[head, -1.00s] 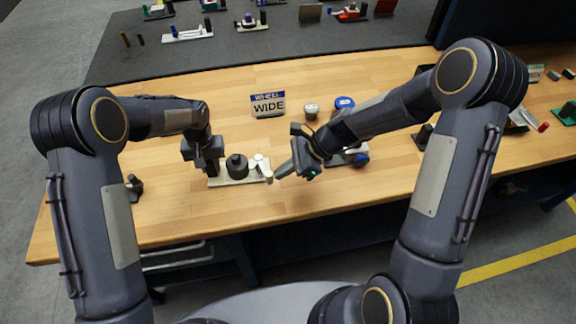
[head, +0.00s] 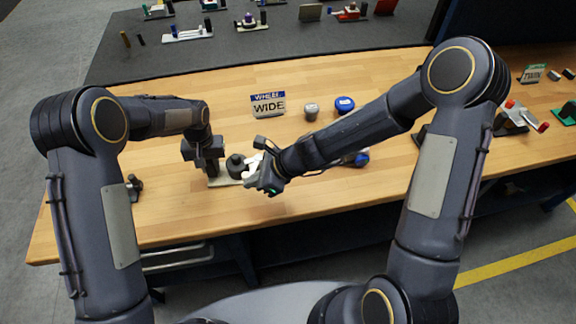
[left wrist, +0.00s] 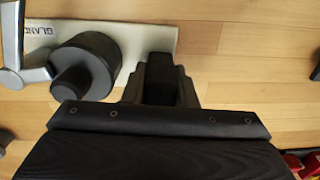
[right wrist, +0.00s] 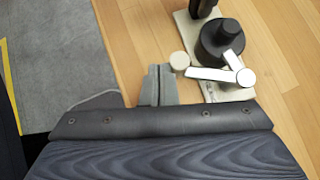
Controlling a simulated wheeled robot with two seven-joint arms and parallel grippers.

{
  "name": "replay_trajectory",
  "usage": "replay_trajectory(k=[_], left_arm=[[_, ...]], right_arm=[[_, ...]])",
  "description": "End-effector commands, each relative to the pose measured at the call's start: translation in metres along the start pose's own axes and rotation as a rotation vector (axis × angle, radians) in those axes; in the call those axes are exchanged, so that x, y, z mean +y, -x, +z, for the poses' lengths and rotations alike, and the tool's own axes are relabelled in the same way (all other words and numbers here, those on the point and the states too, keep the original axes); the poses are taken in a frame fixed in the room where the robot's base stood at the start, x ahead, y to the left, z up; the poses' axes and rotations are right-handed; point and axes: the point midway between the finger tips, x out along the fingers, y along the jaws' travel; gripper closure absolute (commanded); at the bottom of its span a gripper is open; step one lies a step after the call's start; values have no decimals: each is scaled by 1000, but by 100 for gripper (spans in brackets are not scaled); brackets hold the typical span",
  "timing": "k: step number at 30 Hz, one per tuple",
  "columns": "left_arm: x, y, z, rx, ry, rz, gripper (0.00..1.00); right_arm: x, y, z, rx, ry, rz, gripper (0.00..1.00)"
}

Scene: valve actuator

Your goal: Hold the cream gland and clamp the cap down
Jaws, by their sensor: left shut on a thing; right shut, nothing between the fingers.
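The cream gland (head: 222,181) is a cream plate on the bench, with a GLAND label in the left wrist view (left wrist: 105,28). It carries a black stepped round cap (left wrist: 85,65), also in the right wrist view (right wrist: 220,42). A white-grey clamp lever (right wrist: 212,74) with a pale round knob (right wrist: 180,61) is at the plate's end beside the cap. My left gripper (left wrist: 160,80) is shut on a black block at the plate's other end. My right gripper (right wrist: 158,85) is shut and empty, close beside the knob; contact is unclear. In the head view it partly hides the lever.
A WIDE sign (head: 268,104), a grey round piece (head: 311,111) and a blue round piece (head: 344,104) stand behind the gland. A small dark piece (head: 134,187) is at left. A blue-ended assembly (head: 361,158) is partly behind my right arm. The front bench is clear.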

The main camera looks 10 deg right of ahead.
Motion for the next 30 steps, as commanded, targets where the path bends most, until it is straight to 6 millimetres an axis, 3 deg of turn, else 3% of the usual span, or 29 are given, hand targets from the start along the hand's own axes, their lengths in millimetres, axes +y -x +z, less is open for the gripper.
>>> replay_trajectory(k=[30], left_arm=[[0, -6, 4, -14, 0, -2, 100]], right_arm=[[0, -8, 7, 0, 0, -2, 100]])
